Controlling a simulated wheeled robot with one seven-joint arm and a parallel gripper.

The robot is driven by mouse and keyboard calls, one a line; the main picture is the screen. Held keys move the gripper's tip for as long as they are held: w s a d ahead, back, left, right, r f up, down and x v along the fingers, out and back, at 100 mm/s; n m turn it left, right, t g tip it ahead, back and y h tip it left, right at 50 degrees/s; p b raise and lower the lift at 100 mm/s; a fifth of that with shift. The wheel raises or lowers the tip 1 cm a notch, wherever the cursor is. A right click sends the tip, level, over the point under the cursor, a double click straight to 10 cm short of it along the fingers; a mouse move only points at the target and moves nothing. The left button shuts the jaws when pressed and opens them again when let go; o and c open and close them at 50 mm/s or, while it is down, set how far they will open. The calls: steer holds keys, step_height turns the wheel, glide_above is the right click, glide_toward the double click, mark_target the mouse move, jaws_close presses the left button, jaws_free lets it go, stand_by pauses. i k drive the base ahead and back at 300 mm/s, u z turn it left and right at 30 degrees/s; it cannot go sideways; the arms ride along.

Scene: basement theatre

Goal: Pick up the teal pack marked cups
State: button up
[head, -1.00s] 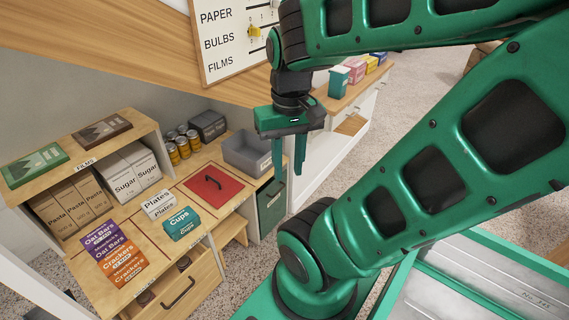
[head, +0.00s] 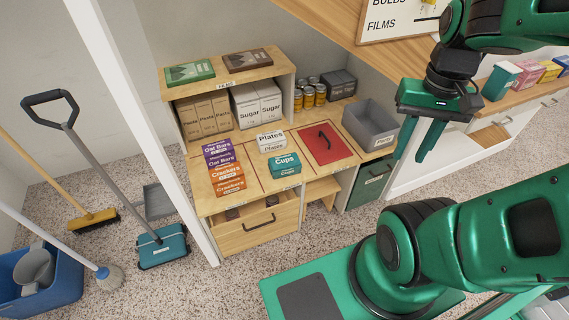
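The teal pack marked Cups (head: 284,164) lies on the wooden counter (head: 317,170), in front of the white pack marked Plates (head: 270,141) and left of a red panel with a black handle (head: 325,144). My gripper (head: 420,158) hangs fingers-down to the right of the counter, well apart from the teal pack. Its two fingers are spread with nothing between them.
Purple Oat Bars packs (head: 219,155) and orange Crackers packs (head: 227,181) lie left of the teal pack. A grey bin (head: 370,124) stands on the counter's right. A white post (head: 140,125) rises at the counter's left. Speckled floor (head: 232,268) is clear in front.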

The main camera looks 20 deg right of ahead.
mark_target(280, 166)
steer(key=u, duration=0.45)
steer(key=k, duration=1.45)
steer(key=z, duration=0.4)
steer(key=i, duration=1)
